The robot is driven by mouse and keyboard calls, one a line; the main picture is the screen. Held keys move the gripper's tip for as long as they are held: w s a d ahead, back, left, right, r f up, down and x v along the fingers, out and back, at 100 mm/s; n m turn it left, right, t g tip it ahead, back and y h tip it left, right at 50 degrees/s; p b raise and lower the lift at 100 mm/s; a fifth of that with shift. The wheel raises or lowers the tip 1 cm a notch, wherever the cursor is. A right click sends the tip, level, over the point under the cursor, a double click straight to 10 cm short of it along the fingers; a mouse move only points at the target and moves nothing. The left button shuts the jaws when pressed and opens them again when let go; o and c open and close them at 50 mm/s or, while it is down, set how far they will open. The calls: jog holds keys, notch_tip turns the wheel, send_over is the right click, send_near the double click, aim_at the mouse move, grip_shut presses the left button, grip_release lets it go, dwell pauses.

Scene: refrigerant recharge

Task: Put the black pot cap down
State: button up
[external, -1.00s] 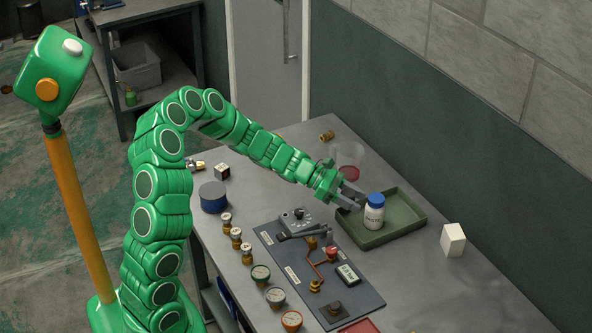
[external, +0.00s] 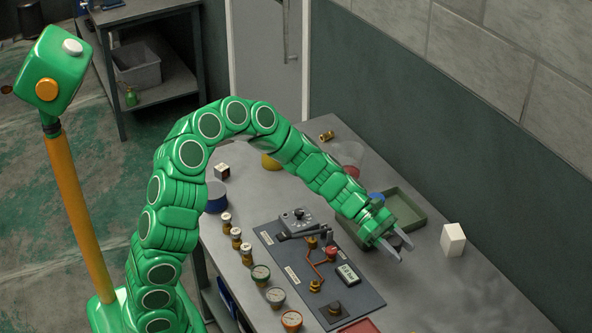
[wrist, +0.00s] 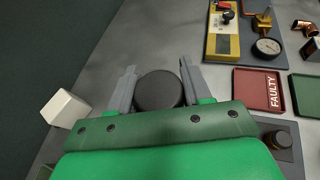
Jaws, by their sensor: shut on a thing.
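The black pot cap (wrist: 159,91) is a dark round disc between my two grey fingers in the wrist view. My gripper (wrist: 157,66) is shut on it, one finger along each side. In the external view my gripper (external: 401,249) is over the right part of the bench, between the green tray and the component board.
A white block (external: 452,240) stands right of my gripper. The green tray (external: 422,204) is behind it, its bottle mostly hidden by my arm. The component board (external: 335,290) lies to the left. A red tray marked FAULTY (wrist: 245,98) shows in the wrist view. Bare bench lies around my fingertips.

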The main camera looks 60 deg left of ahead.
jog(key=w+d+f, duration=0.2)
jog(key=w+f, duration=0.2)
jog(key=w, duration=0.4)
send_over(436, 279)
jog(key=s, duration=0.1)
notch_tip(436, 279, down, 4)
jog(key=shift+s+a+f, duration=0.1)
jog(key=shift+a+f, duration=0.05)
jog(key=shift+f, duration=0.1)
jog(key=shift+w+f, duration=0.55)
jog(key=shift+f, duration=1.7)
jog(key=shift+f, duration=0.15)
jog(key=o, duration=1)
jog(key=shift+o, duration=0.2)
